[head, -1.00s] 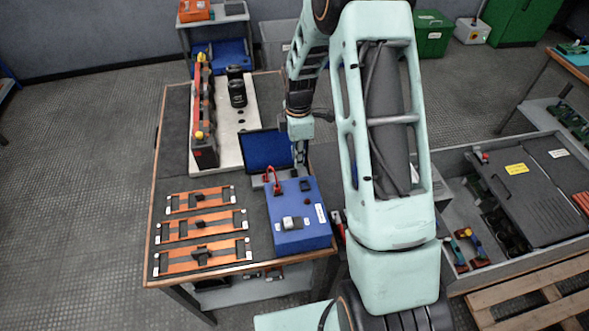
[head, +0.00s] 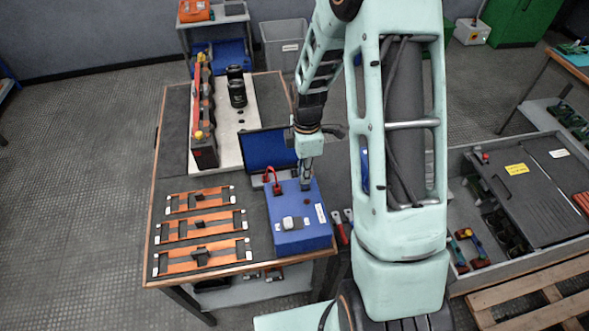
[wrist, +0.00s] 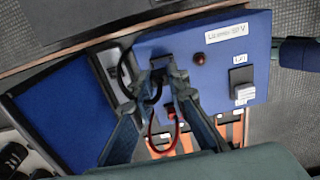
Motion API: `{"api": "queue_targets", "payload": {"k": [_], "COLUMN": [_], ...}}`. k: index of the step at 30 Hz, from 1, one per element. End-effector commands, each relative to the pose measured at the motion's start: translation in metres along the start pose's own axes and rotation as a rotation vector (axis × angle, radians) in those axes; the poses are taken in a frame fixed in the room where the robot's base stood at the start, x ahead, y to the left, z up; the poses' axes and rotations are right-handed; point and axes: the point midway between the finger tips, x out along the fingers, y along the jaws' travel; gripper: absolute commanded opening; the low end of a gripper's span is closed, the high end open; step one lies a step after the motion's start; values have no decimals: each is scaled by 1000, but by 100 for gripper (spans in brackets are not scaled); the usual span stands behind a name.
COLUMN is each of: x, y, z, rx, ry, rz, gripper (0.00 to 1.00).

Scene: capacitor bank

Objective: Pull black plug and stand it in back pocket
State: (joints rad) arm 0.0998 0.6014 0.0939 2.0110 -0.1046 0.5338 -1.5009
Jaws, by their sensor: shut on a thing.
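The blue box (head: 300,225) stands at the front right of the bench. My gripper (head: 305,184) points down at its back right corner, with its fingers shut on the black plug (wrist: 158,63). The plug is mostly hidden by the fingers in the head view. In the wrist view it is at the box's top face, and I cannot tell whether it is still seated. A black lead (wrist: 124,70) loops beside it. The red plug (head: 277,187) with its red lead is in the box left of my gripper. I cannot make out the back pocket clearly.
Several orange busbar frames (head: 200,226) lie to the left. A pale board (head: 228,130) with black capacitors (head: 237,93) stands at the back left. A white switch (head: 289,223) is on the box front.

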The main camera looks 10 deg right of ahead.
Motion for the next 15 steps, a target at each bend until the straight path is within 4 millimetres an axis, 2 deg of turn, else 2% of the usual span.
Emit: {"api": "queue_targets", "payload": {"k": [15], "x": [2], "y": [-5], "z": [0], "rx": [-1], "ry": [0], "rz": [0], "gripper": [0]}}
